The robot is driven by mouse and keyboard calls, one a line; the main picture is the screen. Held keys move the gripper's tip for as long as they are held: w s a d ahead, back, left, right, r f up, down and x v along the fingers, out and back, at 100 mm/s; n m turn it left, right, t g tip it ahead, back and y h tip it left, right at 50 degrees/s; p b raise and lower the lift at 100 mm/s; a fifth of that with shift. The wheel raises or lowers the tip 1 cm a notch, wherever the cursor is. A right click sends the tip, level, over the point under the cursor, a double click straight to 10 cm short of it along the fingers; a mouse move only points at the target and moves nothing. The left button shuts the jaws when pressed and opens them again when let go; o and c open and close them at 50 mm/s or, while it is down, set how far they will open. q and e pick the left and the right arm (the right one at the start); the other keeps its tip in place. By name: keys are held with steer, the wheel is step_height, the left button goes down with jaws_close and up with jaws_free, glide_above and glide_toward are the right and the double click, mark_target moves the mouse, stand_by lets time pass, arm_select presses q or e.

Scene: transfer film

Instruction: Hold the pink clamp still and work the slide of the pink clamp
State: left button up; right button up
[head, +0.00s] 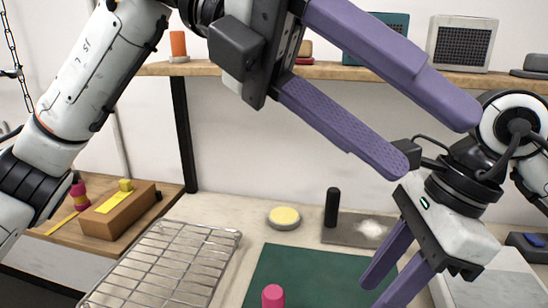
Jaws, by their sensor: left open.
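A pink rounded knob or handle end (272,297) shows at the bottom edge of the head view, in front of the green mat. The rest of it is cut off, so I cannot tell whether it is part of the pink clamp. My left gripper (434,142) is large and close to the camera, with its two purple fingers spread wide and nothing between them. It is up and to the right of the pink knob. My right gripper (378,290) points down at the lower right, over the green mat. Its purple fingers stand apart, but one tip is cut off by the frame.
A wire rack (170,262) stands left of the green mat (305,268). A brown box (118,210) and a pink spool-like thing (79,194) sit at the left.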

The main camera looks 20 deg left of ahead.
arm_select(q)
steer(key=w+a+f+n+t+y, duration=0.2)
steer(key=a+f+n+y, duration=0.3)
steer(key=a+f+y, duration=0.15)
steer(key=y, duration=0.5)
glide_above(274, 292)
steer(key=shift+t, duration=0.3)
step_height(274, 292, down, 16)
steer(key=shift+f, duration=0.2)
step_height(274, 292, down, 10)
steer(key=shift+f, duration=0.1)
steer(key=shift+c, duration=0.2)
